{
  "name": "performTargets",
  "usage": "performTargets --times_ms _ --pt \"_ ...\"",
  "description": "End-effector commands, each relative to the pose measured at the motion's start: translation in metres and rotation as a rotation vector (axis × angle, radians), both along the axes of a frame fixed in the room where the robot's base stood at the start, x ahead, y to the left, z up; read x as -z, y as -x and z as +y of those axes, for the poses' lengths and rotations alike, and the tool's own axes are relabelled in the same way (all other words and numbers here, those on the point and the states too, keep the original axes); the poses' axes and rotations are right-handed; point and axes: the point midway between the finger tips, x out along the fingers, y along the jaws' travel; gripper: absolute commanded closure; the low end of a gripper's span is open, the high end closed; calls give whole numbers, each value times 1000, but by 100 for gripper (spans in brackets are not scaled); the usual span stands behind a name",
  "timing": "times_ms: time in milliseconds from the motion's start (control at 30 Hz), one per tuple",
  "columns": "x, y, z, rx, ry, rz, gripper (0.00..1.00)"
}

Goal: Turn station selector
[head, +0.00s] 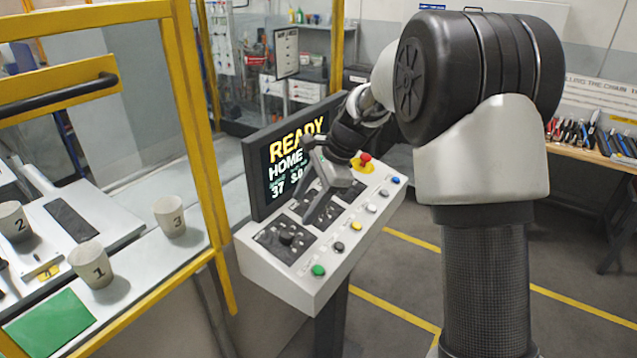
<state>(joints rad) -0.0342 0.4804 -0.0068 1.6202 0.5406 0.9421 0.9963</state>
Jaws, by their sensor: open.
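The control console (330,265) is a light grey sloped panel with dark inset plates, knobs and a row of coloured buttons. A dark knob (287,238) stands on the lower left plate. I cannot tell which knob is the station selector. My gripper (307,193) is open above the middle of the panel, in front of the screen. No object shows between its fingers. It is up and to the right of the visible knob, apart from it in the picture. The gripper and wrist hide part of the middle plates.
The screen (292,160) reads READY and HOME. A red emergency button (365,158) sits at the panel's upper right, close to my wrist. A green button (318,270) is at the front corner. A yellow guard frame (200,130) and numbered cups (170,216) stand to the left.

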Motion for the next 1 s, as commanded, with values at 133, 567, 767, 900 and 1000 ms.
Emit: performTargets --times_ms 133,567,767,900,1000 --pt "-32 4 -15 3 0 -4 50" --pt "-64 11 -30 1 1 0 50" --pt "-64 10 -30 1 1 0 50" --pt "-73 20 -33 -31 20 -27 50" --pt "-92 45 -40 -117 72 -91 50"
